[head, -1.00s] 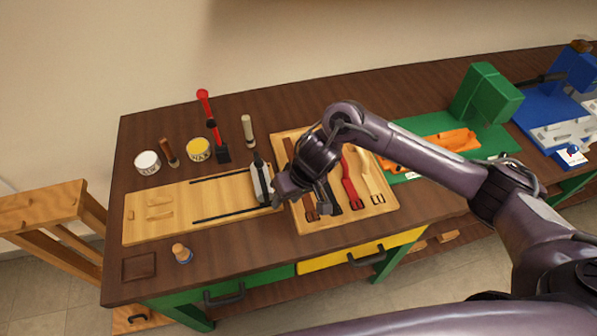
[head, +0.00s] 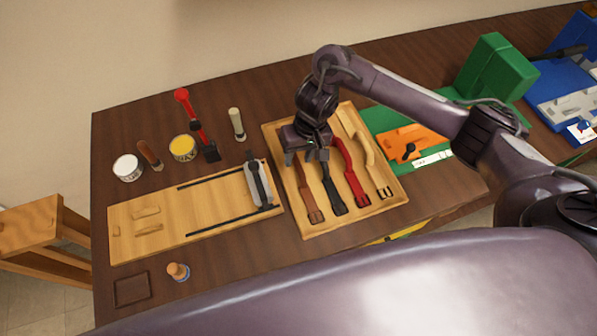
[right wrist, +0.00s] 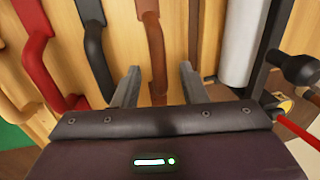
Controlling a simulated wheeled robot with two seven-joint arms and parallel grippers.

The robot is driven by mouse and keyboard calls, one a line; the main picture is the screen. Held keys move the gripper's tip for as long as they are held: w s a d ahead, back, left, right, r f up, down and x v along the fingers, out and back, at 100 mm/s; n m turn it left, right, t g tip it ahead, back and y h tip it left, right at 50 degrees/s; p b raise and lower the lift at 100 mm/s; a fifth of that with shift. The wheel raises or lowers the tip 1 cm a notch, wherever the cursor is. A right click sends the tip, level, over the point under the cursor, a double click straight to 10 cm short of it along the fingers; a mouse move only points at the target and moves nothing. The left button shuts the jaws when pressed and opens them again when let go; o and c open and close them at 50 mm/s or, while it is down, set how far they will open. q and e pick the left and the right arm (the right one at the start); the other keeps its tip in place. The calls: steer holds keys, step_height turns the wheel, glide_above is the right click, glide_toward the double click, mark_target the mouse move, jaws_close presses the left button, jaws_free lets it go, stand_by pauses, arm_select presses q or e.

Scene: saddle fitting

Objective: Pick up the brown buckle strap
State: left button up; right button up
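The brown buckle strap (head: 308,190) lies leftmost of several straps in the light wooden tray (head: 309,232), its buckle towards the front. It also shows in the right wrist view (right wrist: 155,45), running between the two fingers. My right gripper (head: 307,157) is over the far part of this strap, which it partly hides in the head view. In the right wrist view, my right gripper (right wrist: 160,68) is open, one finger on each side of the strap, with gaps to both. I cannot tell how far above the tray the fingertips are. My left gripper is out of view.
A black strap (head: 331,190), a red strap (head: 350,175) and a cream strap (head: 368,155) lie to the right in the tray. A wooden board with a grey clamp-like block (head: 258,185) stands close on the left. Cans and tools stand behind the board.

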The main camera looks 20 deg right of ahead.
mark_target(298, 161)
steer(key=f, duration=0.2)
steer(key=shift+a+f, duration=0.2)
steer(key=shift+f, duration=0.55)
steer(key=shift+c, duration=0.2)
jaws_close()
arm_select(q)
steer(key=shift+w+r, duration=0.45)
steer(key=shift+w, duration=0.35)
arm_select(e)
steer(key=shift+w+r, duration=0.1)
steer(key=shift+r, duration=0.05)
